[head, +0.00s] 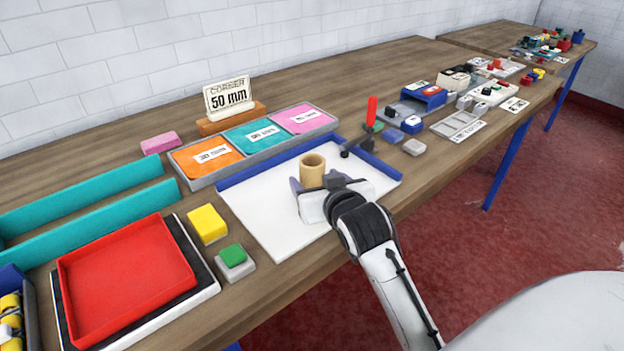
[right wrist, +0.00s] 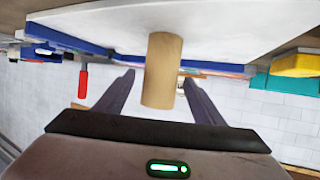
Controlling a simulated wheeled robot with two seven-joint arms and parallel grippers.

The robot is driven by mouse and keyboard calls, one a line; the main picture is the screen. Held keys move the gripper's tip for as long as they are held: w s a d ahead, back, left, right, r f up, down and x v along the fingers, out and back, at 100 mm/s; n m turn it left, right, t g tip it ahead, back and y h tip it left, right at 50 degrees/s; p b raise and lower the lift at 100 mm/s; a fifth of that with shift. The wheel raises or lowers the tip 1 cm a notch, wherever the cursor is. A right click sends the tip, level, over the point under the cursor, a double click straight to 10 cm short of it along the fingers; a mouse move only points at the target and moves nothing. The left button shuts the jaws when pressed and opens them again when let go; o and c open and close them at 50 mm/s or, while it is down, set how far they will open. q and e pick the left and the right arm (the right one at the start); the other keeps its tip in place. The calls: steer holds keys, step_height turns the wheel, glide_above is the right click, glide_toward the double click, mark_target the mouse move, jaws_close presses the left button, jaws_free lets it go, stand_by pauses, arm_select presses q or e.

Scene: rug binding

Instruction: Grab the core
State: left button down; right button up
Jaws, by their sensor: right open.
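The core is a tan cardboard tube (head: 312,170) standing upright on a white board (head: 262,217) with a blue raised edge. In the head view my right gripper (head: 312,184) is low over the board, with its fingers around the tube's sides. In the right wrist view the tube (right wrist: 162,70) stands between the two open fingers of the gripper (right wrist: 158,85), with a visible gap on each side. The tube's lower part is hidden behind the gripper in the head view. My left gripper is not in view.
A tray of orange, teal and pink cards (head: 250,147) lies behind the board. A red-handled tool (head: 371,112) stands at its right back corner. Yellow (head: 207,223) and green-topped (head: 235,262) blocks and a red tray (head: 125,280) lie to the left. The board's front is bare.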

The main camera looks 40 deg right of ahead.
mark_target(316, 181)
steer(key=shift+x, duration=1.5)
steer(key=shift+r, duration=0.1)
steer(key=c, duration=1.3)
